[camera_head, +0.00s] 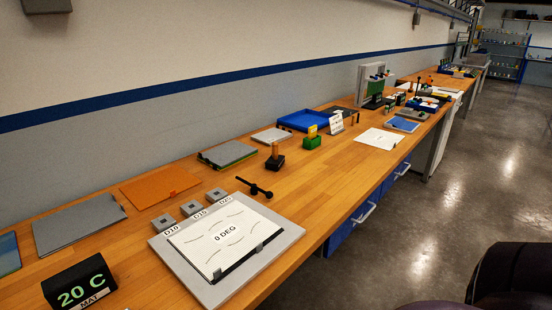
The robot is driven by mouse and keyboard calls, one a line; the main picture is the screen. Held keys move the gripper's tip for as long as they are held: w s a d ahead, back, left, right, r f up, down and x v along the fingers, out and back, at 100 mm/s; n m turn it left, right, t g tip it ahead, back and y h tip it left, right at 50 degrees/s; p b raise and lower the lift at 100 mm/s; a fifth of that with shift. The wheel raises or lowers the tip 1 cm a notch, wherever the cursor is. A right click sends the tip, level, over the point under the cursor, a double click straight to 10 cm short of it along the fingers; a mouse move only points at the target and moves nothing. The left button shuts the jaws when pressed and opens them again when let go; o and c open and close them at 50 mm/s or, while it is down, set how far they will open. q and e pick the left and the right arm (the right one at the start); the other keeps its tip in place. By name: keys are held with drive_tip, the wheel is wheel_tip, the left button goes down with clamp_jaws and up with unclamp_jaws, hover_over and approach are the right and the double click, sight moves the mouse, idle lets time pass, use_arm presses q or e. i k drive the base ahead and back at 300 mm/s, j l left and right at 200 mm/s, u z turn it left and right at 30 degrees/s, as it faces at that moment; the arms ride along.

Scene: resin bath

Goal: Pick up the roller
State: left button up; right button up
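A small black tool with a thin bar and thicker ends (255,188) lies on the wooden bench (318,205). It looks like the roller, though it is too small to be sure. It lies just behind a grey plate (292,234) that carries a white sheet marked "0 DEG" (225,237). Nothing touches it. Neither of my grippers shows in the view.
Small grey blocks (191,208) stand left of the black tool. An orange mat (160,187), a grey sheet (77,216) and a "20 C" display (79,286) lie farther left. A blue tray (304,120) stands toward the back. Bare wood lies right of the tool.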

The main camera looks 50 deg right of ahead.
sight(275, 161)
drive_tip(key=l+u, duration=0.1)
drive_tip(key=l, duration=0.35)
drive_tip(key=k+l+u, duration=0.1)
drive_tip(key=l, duration=0.35)
drive_tip(key=k+l+u, duration=0.1)
drive_tip(key=l, duration=0.35)
drive_tip(key=k+l+u, duration=0.1)
drive_tip(key=l, duration=0.3)
drive_tip(key=k+l+u, duration=0.1)
drive_tip(key=l, duration=0.35)
drive_tip(key=k+l+u, duration=0.1)
drive_tip(key=l, duration=0.3)
